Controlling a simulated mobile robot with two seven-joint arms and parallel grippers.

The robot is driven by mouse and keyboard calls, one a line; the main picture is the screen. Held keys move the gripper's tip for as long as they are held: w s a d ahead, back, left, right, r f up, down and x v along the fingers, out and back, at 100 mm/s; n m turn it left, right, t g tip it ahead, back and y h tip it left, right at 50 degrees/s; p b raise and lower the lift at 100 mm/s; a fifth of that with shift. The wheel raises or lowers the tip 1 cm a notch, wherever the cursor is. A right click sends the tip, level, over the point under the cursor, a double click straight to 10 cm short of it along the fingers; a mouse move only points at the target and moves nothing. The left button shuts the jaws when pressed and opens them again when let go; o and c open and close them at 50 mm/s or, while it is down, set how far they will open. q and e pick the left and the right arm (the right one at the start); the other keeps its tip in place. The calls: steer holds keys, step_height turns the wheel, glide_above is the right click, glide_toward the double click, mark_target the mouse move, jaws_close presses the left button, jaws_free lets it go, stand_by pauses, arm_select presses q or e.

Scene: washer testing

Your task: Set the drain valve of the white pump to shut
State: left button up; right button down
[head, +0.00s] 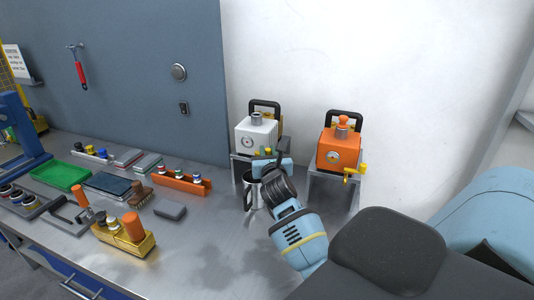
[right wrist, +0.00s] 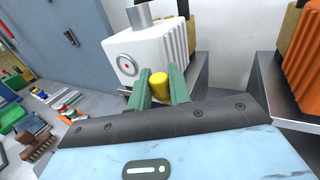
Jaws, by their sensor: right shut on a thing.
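The white pump (head: 256,135) with a round gauge and a black handle stands on a grey metal stand at the back of the bench. Its body also shows in the right wrist view (right wrist: 165,52). My right gripper (head: 267,153) is at the lower front of this pump. In the right wrist view its green fingers are on either side of the pump's yellow drain valve handle (right wrist: 158,83), shut on it. The valve's stem and lever angle are mostly hidden by the fingers. My left gripper is not in view.
A metal mug (head: 249,192) stands below the white pump, close to my right gripper. An orange pump (head: 337,150) with its own yellow valve (head: 353,173) is to the right. An orange rack (head: 181,181), a green tray (head: 62,176) and a yellow block (head: 125,239) lie left.

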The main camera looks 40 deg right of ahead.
steer(key=shift+w+d+n+t+y, duration=0.1)
steer(key=shift+d+n+t+y, duration=0.2)
steer(key=shift+n+y, duration=0.35)
steer(key=shift+d+n+t+y, duration=0.15)
steer(key=shift+n+t+y, duration=0.3)
steer(key=shift+y, duration=0.45)
steer(key=shift+w+d+n+t+y, duration=0.1)
steer(key=shift+d+n+t+y, duration=0.1)
steer(key=shift+n+t+y, duration=0.4)
steer(key=shift+y, duration=0.45)
steer(key=c, duration=1.3)
jaws_free()
steer(key=shift+c, duration=0.2)
steer(key=shift+s+a+f, duration=0.1)
steer(key=shift+s+a, duration=0.1)
steer(key=shift+s, duration=0.35)
steer(key=v, duration=0.6)
steer(key=shift+s, duration=0.3)
steer(key=shift+a, duration=0.1)
